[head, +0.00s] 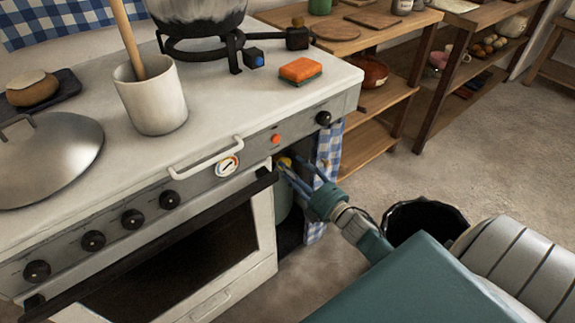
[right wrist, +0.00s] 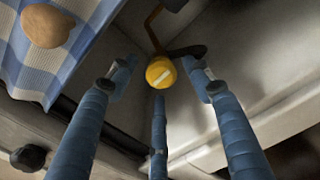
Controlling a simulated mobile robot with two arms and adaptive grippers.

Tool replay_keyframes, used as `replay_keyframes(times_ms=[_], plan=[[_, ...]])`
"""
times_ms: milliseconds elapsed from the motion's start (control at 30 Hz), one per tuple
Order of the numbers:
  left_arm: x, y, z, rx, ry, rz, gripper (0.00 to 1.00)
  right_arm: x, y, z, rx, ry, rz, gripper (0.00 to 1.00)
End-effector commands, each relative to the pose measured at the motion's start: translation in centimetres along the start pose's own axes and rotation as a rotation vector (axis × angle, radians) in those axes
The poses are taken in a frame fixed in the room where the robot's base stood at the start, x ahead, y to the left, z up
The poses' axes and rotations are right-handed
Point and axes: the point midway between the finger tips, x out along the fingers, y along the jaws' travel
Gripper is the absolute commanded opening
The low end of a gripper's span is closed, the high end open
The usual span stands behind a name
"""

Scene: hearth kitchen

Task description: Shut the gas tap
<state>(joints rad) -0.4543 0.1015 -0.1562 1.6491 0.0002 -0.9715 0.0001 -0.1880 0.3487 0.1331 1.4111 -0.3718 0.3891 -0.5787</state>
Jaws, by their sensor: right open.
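The gas tap is a round yellow knob with a pale mark on its face (right wrist: 162,74). It also shows in the head view (head: 285,162), under the stove top's right end, in an opening beside the oven. A green gas cylinder (head: 284,205) stands below it, mostly hidden. My right gripper (head: 300,176) reaches into the opening from the right. In the right wrist view its three blue fingers (right wrist: 157,84) are open and spread around the knob. I cannot tell whether any finger touches it. My left gripper is not in view.
A blue checked curtain (head: 328,150) hangs right of the opening. The oven door's dark handle (head: 150,243) is to the left. A dark bin (head: 424,218) stands on the floor near my right arm. Wooden shelves (head: 385,103) stand behind. A hose (right wrist: 152,30) runs near the knob.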

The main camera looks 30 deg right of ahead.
Motion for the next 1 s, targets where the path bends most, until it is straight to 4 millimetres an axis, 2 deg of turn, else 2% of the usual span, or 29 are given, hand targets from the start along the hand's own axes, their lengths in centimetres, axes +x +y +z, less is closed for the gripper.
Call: replay_keyframes(times_ms=[33, 200, 400, 600, 1000], plan=[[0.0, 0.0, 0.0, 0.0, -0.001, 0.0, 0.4, -1.3, -0.2, 0.0, 0.001, -0.002, -0.004, 0.5], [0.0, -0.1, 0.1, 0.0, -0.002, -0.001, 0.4, -5.0, -0.1, 0.1, 0.002, -0.003, -0.002, 0.5], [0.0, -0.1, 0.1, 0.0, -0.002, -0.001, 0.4, -8.0, 0.0, 0.1, 0.002, -0.003, 0.0, 0.5], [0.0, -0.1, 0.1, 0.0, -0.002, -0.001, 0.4, -9.0, 0.1, 0.2, 0.001, -0.004, 0.001, 0.5], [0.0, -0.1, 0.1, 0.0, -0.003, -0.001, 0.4, -9.0, 0.1, 0.2, 0.001, -0.003, 0.001, 0.5]])
